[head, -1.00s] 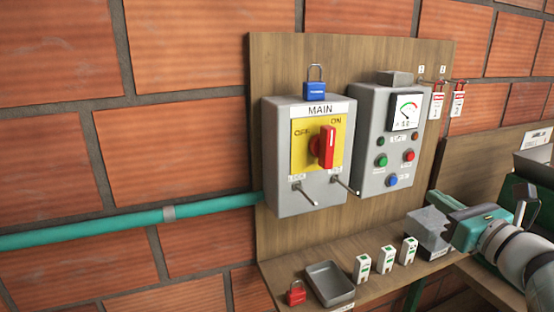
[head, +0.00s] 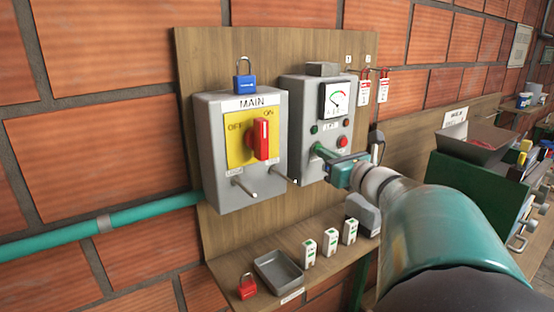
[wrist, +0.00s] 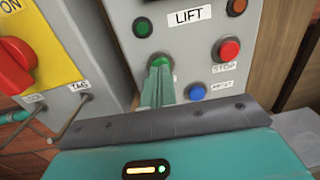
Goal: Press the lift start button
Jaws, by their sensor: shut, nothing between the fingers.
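The grey lift box (head: 303,105) hangs on the wooden board, and its LIFT label (wrist: 188,17) shows in the wrist view. The green button (wrist: 164,61) sits below and left of that label. My gripper (wrist: 161,68) is shut and empty, its fingertips right at the green button and covering its lower part. I cannot tell whether they touch it or whether it is pushed in. In the head view my gripper (head: 318,150) reaches the box front and hides the green button.
The red stop button (wrist: 229,49) and a blue button (wrist: 197,92) lie right of my fingers. The main switch box (head: 210,150), with its red handle (head: 261,139) at ON, is to the left. A shelf below holds a grey tray (head: 279,273) and a red padlock (head: 247,287).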

